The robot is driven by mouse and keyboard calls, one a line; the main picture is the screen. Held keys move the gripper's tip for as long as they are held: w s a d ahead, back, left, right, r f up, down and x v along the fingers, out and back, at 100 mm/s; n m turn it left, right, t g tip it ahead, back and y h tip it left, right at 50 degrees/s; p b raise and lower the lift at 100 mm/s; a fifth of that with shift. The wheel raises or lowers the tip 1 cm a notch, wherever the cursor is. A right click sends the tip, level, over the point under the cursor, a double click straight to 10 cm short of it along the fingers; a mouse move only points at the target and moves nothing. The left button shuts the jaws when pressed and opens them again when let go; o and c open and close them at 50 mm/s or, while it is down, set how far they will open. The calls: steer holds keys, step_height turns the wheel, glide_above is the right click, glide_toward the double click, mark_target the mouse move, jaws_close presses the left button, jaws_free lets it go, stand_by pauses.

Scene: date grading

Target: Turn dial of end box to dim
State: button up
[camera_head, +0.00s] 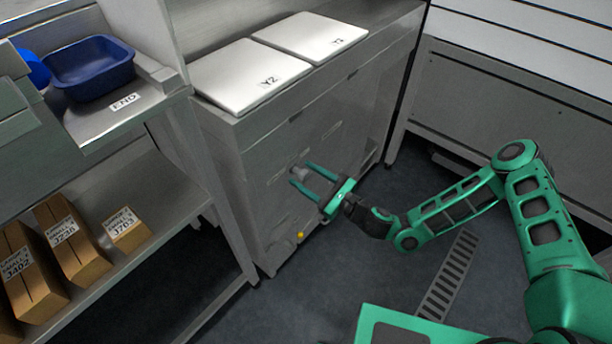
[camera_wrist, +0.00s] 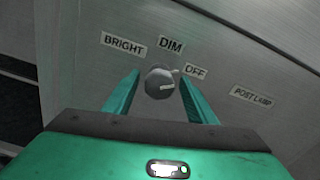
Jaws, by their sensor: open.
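The dial (camera_wrist: 158,84) is a round grey knob on a metal panel, with a pale mark on its face. The labels BRIGHT (camera_wrist: 123,43), DIM (camera_wrist: 171,44) and OFF (camera_wrist: 195,70) are set around it. The pale mark lies to the right, nearest OFF. My gripper (camera_head: 301,175) is open, pointing at the front of the grey metal cabinet (camera_head: 277,140). In the wrist view its green fingers (camera_wrist: 160,88) stand on either side of the dial. I cannot tell whether they touch it. In the head view the dial (camera_head: 298,172) shows small between the fingertips.
A POST LAMP label (camera_wrist: 251,95) is on the panel to the right. A shelf at left holds a blue tub (camera_head: 90,66) by an END label and cartons (camera_head: 73,240). A floor grate (camera_head: 447,276) lies near my arm.

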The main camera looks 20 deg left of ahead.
steer(key=shift+a, duration=0.2)
steer(key=c, duration=1)
steer(key=shift+c, duration=0.2)
steer(key=shift+w+n, duration=0.1)
steer(key=shift+n, duration=0.2)
steer(key=n, duration=0.5)
steer(key=shift+n, duration=0.3)
steer(key=n, duration=0.5)
steer(key=shift+n, duration=0.3)
